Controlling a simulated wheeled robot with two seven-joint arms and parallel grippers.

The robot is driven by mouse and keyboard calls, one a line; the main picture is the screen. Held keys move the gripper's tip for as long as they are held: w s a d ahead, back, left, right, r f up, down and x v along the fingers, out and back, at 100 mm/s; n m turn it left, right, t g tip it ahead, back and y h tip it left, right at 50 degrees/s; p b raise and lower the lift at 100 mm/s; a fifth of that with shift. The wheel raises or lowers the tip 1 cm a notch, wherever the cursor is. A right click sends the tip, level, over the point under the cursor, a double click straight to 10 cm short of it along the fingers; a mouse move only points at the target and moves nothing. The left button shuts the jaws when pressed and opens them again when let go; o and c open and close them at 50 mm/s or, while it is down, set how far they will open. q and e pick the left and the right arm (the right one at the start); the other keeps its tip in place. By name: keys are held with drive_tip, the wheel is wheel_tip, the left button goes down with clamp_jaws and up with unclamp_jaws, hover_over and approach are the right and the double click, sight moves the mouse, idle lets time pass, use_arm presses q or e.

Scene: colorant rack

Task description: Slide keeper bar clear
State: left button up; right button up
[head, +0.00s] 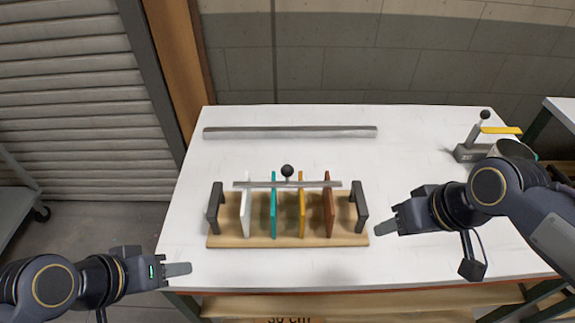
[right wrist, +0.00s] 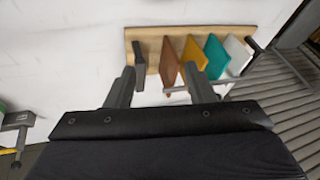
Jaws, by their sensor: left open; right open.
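The keeper bar (head: 258,184) is a thin grey bar with a black ball knob (head: 287,171). In the head view it lies across the top of several upright plates, white, teal, yellow and brown, in the rack (head: 340,240). The rack has a wooden base and a dark post at each end. My right gripper (head: 382,228) is open and empty, just right of the rack's right post (head: 360,205). In the right wrist view its fingers (right wrist: 160,88) point toward the rack. My left gripper (head: 185,269) is open and empty, left of the rack near the table's front left corner.
A long grey rail (head: 290,132) lies on the white table (head: 420,150) behind the rack. The table between rail and rack is clear.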

drive_tip(key=w+a+r+n+g+h+p, duration=0.1)
drive_tip(key=w+a+r+n, duration=0.1)
drive_tip(key=w+a, duration=0.25)
drive_tip(key=w+a+r+n+g+h+p, duration=0.1)
drive_tip(key=w+a+r+n+p, duration=0.15)
drive_tip(key=w, duration=0.35)
drive_tip(key=n+h+p, duration=0.2)
drive_tip(key=n+h, duration=0.1)
drive_tip(key=n, duration=0.2)
hover_over(287, 167)
drive_tip(key=s, duration=0.1)
wheel_tip(287, 167, down, 3)
drive_tip(key=shift+s+a+r, duration=0.1)
drive_tip(key=shift+s+a, duration=0.05)
drive_tip(key=shift+a+f, duration=0.25)
drive_tip(key=shift+f, duration=0.35)
drive_tip(key=f, duration=0.2)
drive_tip(key=w+f, duration=0.1)
drive_tip(key=f, duration=0.4)
drive_tip(key=shift+w+d+p, duration=0.2)
drive_tip(key=shift+d+p, duration=0.2)
drive_tip(key=shift+r, duration=0.1)
drive_tip(key=shift+c, duration=0.3)
clamp_jaws()
